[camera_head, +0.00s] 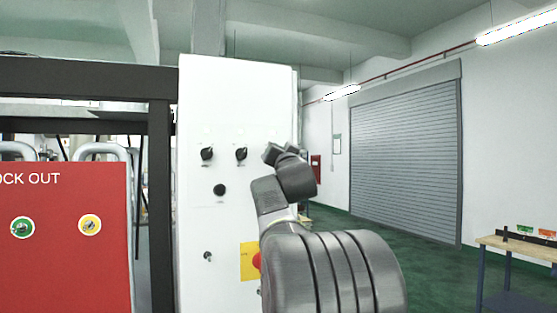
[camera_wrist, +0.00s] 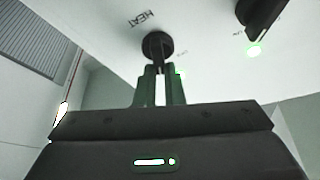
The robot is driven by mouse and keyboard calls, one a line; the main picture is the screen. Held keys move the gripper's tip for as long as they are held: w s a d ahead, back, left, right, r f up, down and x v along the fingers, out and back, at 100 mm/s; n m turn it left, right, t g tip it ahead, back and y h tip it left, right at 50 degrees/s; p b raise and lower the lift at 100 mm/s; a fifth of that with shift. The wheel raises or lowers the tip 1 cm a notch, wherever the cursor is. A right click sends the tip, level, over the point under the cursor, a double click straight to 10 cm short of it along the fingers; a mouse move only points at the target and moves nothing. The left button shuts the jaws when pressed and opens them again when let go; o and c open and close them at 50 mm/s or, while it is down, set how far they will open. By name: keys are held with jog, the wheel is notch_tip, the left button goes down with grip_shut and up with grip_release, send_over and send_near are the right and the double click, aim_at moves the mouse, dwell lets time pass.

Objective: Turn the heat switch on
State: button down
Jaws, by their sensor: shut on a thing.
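The heat switch (camera_wrist: 157,43) is a round black rotary knob with a ridge handle, under the printed word HEAT on the white panel, in the wrist view. My gripper (camera_wrist: 159,78) has its two fingers closed on the ridge of this knob, one on each side. In the head view my gripper (camera_head: 271,153) reaches the right part of the white control cabinet (camera_head: 225,100); the heat switch is hidden behind it there. The knob's exact turn is hard to read, but its ridge lies roughly in line with my fingers.
Other black knobs (camera_head: 207,153) (camera_head: 241,153) (camera_head: 220,190) sit left of my gripper. A red emergency button (camera_head: 257,261) on yellow is partly behind my arm. A red lock-out board (camera_head: 60,240) stands left.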

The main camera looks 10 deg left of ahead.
jog(key=shift+w+a+f+m+h+b, duration=0.1)
jog(key=shift+f+m+h+b, duration=0.3)
jog(key=shift+b, duration=1.15)
jog(key=shift+w+f+m+h+b, duration=0.1)
jog(key=shift+m+b, duration=0.5)
jog(key=shift+b, duration=0.95)
jog(key=c, duration=1.5)
grip_release()
jog(key=shift+s+r, duration=0.1)
jog(key=shift+r, duration=0.1)
jog(key=b+v, duration=0.6)
jog(key=v, duration=0.7)
jog(key=shift+s, duration=0.3)
jog(key=shift+w, duration=0.1)
